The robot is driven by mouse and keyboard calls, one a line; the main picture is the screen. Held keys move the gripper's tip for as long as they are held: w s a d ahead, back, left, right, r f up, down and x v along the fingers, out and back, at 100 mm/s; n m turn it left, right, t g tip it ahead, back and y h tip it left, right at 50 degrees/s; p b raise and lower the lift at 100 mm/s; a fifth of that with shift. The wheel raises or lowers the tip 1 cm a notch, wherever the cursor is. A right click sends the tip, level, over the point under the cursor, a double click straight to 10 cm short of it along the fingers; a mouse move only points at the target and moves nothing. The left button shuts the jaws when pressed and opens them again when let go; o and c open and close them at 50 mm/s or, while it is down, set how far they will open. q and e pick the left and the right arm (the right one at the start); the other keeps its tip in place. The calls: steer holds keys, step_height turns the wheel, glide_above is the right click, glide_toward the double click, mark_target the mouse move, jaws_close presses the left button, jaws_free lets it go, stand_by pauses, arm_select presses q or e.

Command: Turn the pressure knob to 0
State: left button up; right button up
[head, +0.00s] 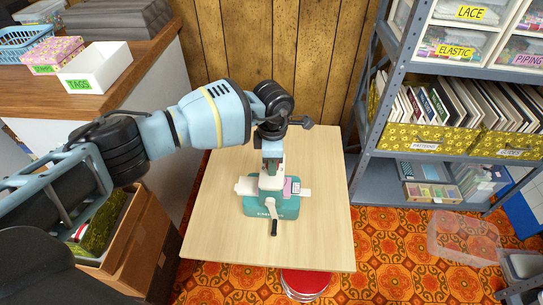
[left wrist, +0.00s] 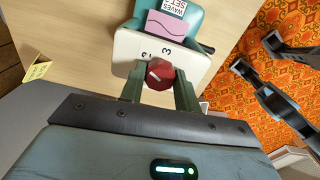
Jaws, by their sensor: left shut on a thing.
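The sewing machine (head: 284,210), teal and cream, stands on the light wooden table. The pressure knob (left wrist: 160,74) is red with a pale mark on top and sits on the machine's cream end plate (left wrist: 135,46). Printed figures, one of them a 3, show on the plate beside it. My left gripper (head: 272,150) reaches down over the machine from above. In the left wrist view its two green fingers are shut on the knob, one on each side.
The table top (head: 215,215) is mostly bare around the machine. A crank handle (head: 273,227) sticks out at its front. A metal shelf unit (head: 362,120) stands to the right, and a wooden counter (head: 150,55) to the left. A red-topped stool (head: 306,282) is below the table's front edge.

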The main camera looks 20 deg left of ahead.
arm_select(q)
steer(key=shift+r+n+p, duration=0.15)
steer(key=shift+n+p, duration=0.4)
steer(key=shift+n, duration=0.45)
steer(key=n+p, duration=0.2)
steer(key=n, duration=0.1)
steer(key=shift+n, duration=0.3)
steer(key=n+p, duration=0.3)
steer(key=n, duration=0.2)
steer(key=shift+n, duration=0.3)
steer(key=n+p, duration=0.1)
steer(key=n, duration=0.2)
steer(key=shift+n+p, duration=0.3)
steer(key=shift+p, duration=0.1)
steer(key=n+p, duration=0.2)
steer(key=n, duration=0.3)
steer(key=n+p, duration=0.1)
steer(key=n, duration=0.1)
steer(key=shift+n, duration=0.9)
arm_select(e)
step_height(320, 180, up, 10)
steer(key=a, duration=0.1)
steer(key=shift+a+t, duration=0.3)
steer(key=shift+a, duration=0.05)
steer(key=shift+r, duration=0.1)
